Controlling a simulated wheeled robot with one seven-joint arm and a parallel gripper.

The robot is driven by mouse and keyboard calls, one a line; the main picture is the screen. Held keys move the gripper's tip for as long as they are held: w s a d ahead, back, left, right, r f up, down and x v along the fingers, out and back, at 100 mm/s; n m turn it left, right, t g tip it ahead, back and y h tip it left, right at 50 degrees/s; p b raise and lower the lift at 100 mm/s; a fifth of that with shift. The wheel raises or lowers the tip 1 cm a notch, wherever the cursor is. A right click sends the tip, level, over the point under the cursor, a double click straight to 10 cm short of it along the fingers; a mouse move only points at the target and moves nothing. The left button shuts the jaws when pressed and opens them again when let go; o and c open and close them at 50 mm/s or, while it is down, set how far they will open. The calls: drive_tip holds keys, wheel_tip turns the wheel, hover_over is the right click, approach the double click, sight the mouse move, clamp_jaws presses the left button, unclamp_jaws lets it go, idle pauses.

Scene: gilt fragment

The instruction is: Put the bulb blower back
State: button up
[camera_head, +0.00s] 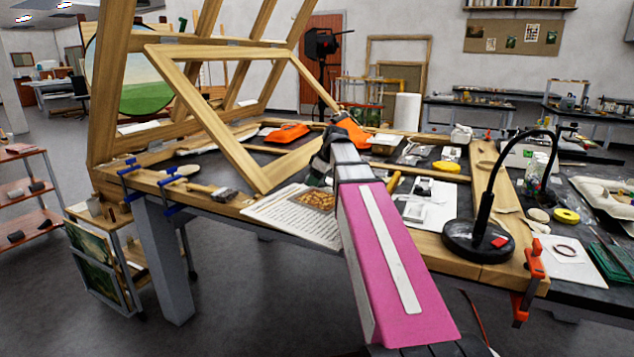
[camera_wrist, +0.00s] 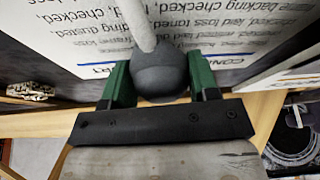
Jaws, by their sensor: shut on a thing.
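The bulb blower has a dark grey round bulb (camera_wrist: 161,72) and a pale nozzle (camera_wrist: 138,24) pointing up the picture in the wrist view. My gripper (camera_wrist: 158,66), with its green fingers, is shut on the bulb from both sides. In the head view my gripper (camera_head: 328,150) is at the end of my pink arm, over the worktable beside the wooden frame. The blower cannot be made out clearly there. A printed sheet (camera_wrist: 62,38) lies below the blower in the wrist view; it also shows on the table's front part in the head view (camera_head: 285,215).
A tilted wooden frame (camera_head: 200,121) stands at the left of the table. A black lamp (camera_head: 478,240) stands to the right of my arm. Orange things (camera_head: 287,133), a brush (camera_head: 223,194) and blue clamps (camera_head: 171,197) are nearby. The table's right side is cluttered.

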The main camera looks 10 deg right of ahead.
drive_tip(key=shift+f, duration=0.2)
drive_tip(key=o, duration=1)
drive_tip(key=shift+r, duration=0.1)
drive_tip(key=v, duration=1.2)
drive_tip(key=shift+a, duration=0.1)
